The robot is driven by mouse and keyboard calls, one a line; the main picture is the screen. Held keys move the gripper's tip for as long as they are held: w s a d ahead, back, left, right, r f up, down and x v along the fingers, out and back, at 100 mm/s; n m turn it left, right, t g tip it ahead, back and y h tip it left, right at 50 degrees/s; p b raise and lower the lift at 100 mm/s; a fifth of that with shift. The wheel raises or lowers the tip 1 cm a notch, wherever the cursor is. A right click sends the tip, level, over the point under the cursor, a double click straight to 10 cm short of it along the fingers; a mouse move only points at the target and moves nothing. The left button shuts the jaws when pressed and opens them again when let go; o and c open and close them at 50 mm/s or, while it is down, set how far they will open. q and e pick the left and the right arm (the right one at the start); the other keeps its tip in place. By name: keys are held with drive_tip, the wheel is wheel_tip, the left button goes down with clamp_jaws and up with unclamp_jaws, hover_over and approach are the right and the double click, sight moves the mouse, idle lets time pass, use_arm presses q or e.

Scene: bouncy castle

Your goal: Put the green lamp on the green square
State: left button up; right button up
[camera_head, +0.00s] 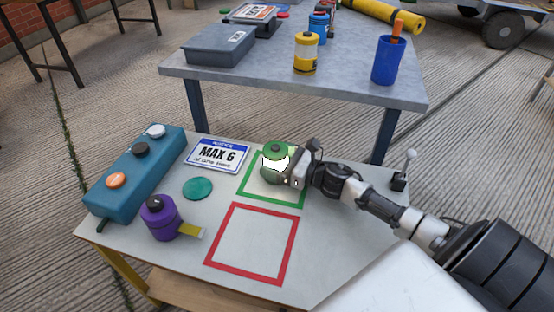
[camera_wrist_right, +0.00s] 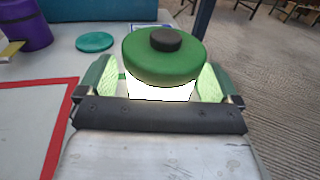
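The green lamp (camera_head: 273,149) has a green cap with a dark knob and a glowing white body. It stands upright over the upper part of the green-outlined square (camera_head: 281,203) on the near table. In the right wrist view the lamp (camera_wrist_right: 164,62) is between the fingers of my right gripper (camera_wrist_right: 160,84). The fingers are wide apart, with a narrow gap at the lamp's left side. In the head view my right gripper (camera_head: 285,166) reaches it from the right. The lamp's underside is hidden, so contact with the table is unclear. My left gripper is not in view.
A red-outlined square (camera_head: 235,210) lies in front. A purple canister (camera_head: 158,217), a teal disc (camera_head: 197,188), a MAX 6 sign (camera_head: 218,155) and a teal button box (camera_head: 137,175) stand to the left. A joystick (camera_head: 402,172) is at the right edge. Another table (camera_head: 350,88) stands behind.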

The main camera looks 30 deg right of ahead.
drive_tip(key=shift+r, duration=0.1)
drive_tip(key=shift+s+d, duration=0.15)
drive_tip(key=shift+s, duration=0.15)
drive_tip(key=p+v, duration=0.1)
drive_tip(key=v, duration=1)
drive_tip(key=shift+s+d, duration=0.1)
drive_tip(key=shift+s, duration=0.05)
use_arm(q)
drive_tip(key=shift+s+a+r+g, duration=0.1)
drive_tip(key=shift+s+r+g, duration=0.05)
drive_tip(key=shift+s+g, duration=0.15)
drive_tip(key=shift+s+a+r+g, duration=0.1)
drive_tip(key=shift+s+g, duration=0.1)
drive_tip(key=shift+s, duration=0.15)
